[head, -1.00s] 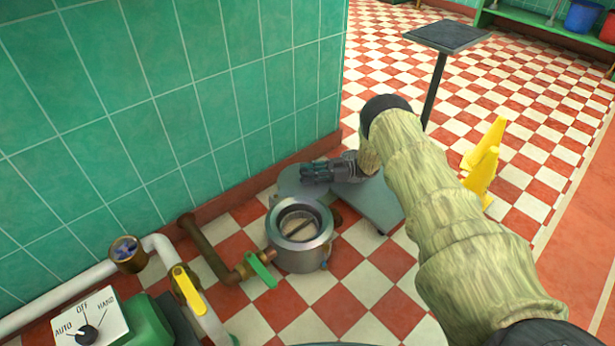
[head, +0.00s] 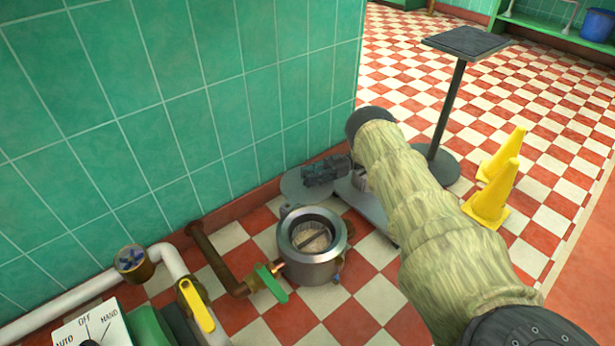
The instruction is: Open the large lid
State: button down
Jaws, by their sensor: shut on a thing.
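A round steel vessel (head: 334,262) stands on the checkered floor near the tiled wall. Its top is open, and a bar crosses its pale inside. A flat grey disc, which looks like the large lid (head: 291,187), lies just behind the vessel, away from its mouth. My gripper (head: 314,174) is over this disc with its dark fingers pointing left, shut on it. The fingers and wrist hide part of the disc, so the exact grip point cannot be seen.
A grey plate (head: 368,206) lies right of the vessel, partly behind my arm. A pipe with a green-handled valve (head: 271,283) joins the vessel's left side. A dark-topped stand (head: 465,42) and yellow cones (head: 495,190) stand right. The green wall (head: 200,120) is close behind.

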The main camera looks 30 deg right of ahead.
jog(key=shift+s+a+f, duration=0.1)
jog(key=c, duration=1.3)
grip_release()
jog(key=shift+o, duration=0.2)
jog(key=shift+d, duration=0.2)
jog(key=shift+r, duration=0.7)
notch_tip(320, 180, up, 9)
jog(key=shift+f, duration=0.2)
jog(key=shift+r, duration=0.1)
